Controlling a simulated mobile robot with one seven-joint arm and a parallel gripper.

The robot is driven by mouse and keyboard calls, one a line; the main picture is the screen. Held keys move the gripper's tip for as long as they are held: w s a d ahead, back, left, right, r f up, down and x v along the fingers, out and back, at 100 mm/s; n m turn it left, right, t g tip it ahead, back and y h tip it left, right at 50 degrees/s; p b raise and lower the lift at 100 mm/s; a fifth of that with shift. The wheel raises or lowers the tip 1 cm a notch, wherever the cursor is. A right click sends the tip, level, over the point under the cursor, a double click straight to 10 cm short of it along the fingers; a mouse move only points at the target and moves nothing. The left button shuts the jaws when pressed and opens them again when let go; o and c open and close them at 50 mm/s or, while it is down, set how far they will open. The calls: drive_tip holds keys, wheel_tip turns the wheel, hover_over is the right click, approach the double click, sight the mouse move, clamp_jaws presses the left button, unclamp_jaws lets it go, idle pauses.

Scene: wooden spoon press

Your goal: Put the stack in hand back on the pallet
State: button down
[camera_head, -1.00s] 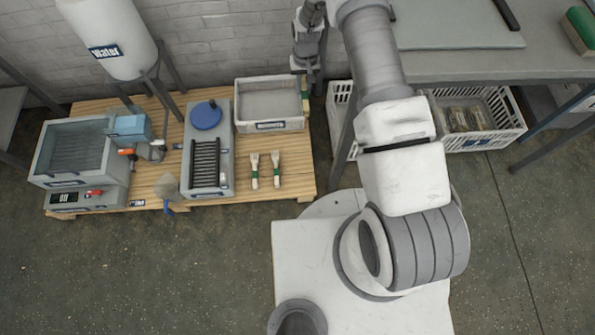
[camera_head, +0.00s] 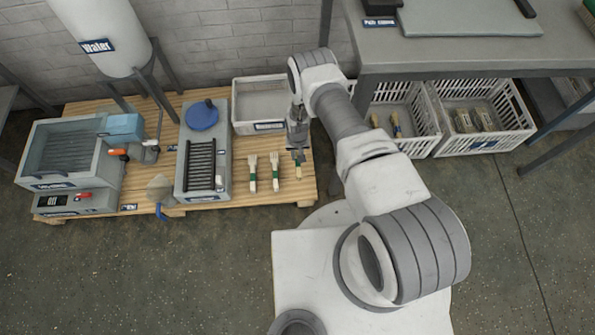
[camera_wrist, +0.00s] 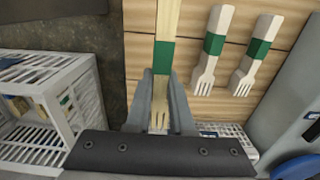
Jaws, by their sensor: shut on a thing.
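My gripper (camera_head: 298,148) is shut on a stack of wooden forks with a green band (camera_head: 298,171), at the right part of the wooden pallet (camera_head: 232,203). In the wrist view the gripper (camera_wrist: 160,106) holds the stack (camera_wrist: 166,22) near its tined end. The stack lies over the pallet boards (camera_wrist: 195,80); I cannot tell whether it touches them. Two similar green-banded stacks lie on the pallet just left of it in the head view, the nearer one (camera_head: 275,172) and the farther one (camera_head: 253,172). They show right of the held stack in the wrist view.
A grey bin (camera_head: 259,127) stands behind the held stack. A grey press with a blue disc (camera_head: 202,117) stands left of the stacks. White crates, one (camera_head: 432,140) beside another (camera_head: 522,125), stand right of the pallet under a grey table (camera_head: 450,60).

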wheel_tip(320, 180, down, 9)
drive_tip(key=b, duration=0.4)
drive_tip(key=shift+f, duration=0.1)
drive_tip(key=shift+s+f, duration=0.1)
drive_tip(key=shift+f, duration=0.05)
drive_tip(key=c, duration=0.8)
unclamp_jaws()
